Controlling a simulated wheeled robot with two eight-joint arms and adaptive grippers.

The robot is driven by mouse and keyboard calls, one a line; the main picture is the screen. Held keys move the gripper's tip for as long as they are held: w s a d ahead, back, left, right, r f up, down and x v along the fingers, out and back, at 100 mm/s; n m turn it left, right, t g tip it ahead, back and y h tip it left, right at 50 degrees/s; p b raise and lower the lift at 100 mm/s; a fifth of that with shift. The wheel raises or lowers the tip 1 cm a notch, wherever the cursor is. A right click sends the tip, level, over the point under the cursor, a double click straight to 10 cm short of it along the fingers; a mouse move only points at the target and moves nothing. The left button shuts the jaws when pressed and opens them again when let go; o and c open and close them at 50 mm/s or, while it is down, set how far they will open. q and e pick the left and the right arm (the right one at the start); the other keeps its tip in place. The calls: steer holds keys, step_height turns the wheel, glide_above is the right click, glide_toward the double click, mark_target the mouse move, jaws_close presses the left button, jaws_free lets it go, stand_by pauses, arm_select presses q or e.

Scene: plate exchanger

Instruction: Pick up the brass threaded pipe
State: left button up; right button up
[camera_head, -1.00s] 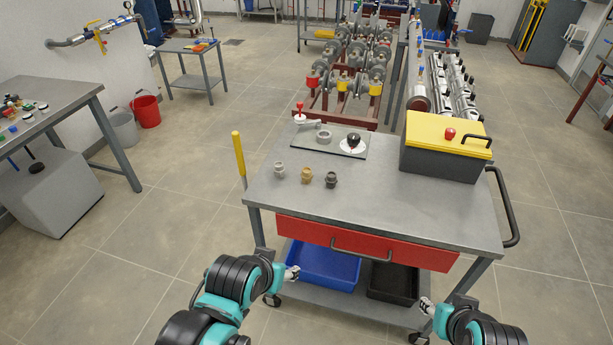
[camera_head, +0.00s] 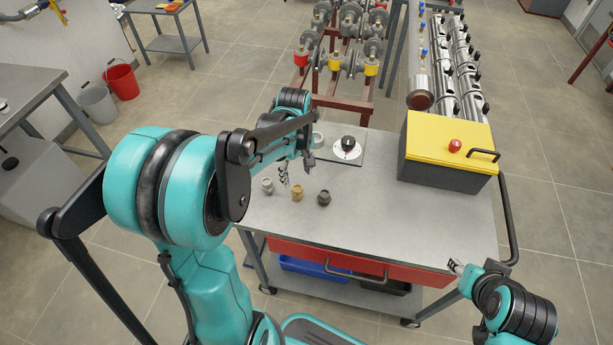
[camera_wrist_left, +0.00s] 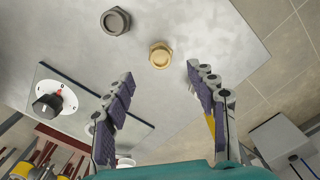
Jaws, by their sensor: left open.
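The brass threaded pipe (camera_head: 298,193) stands on the grey cart top, between a light grey fitting (camera_head: 267,186) and a dark fitting (camera_head: 324,198). My left gripper (camera_head: 297,172) is open and empty, above the cart just behind the row of fittings. In the left wrist view, the brass pipe (camera_wrist_left: 160,55) shows just beyond the gap between the open fingers (camera_wrist_left: 160,76), apart from them. The dark fitting (camera_wrist_left: 115,21) is up and left of it; the light grey one is not clearly visible there. My right gripper (camera_head: 456,267) is by the cart's front right, too small to judge.
A yellow-lidded toolbox (camera_head: 447,150) stands at the cart's back right. The cart top's front and middle (camera_head: 390,220) are clear.

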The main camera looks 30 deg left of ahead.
mark_target(297, 188)
arm_select(q)
step_height(297, 188, down, 3)
steer(key=shift+s+r+b, duration=0.1)
steer(key=shift+s+b, duration=0.05)
steer(key=shift+b, duration=0.45)
step_height(297, 188, down, 5)
steer(key=shift+r+b, duration=0.1)
steer(key=shift+b, duration=1.05)
steer(key=c, duration=1.3)
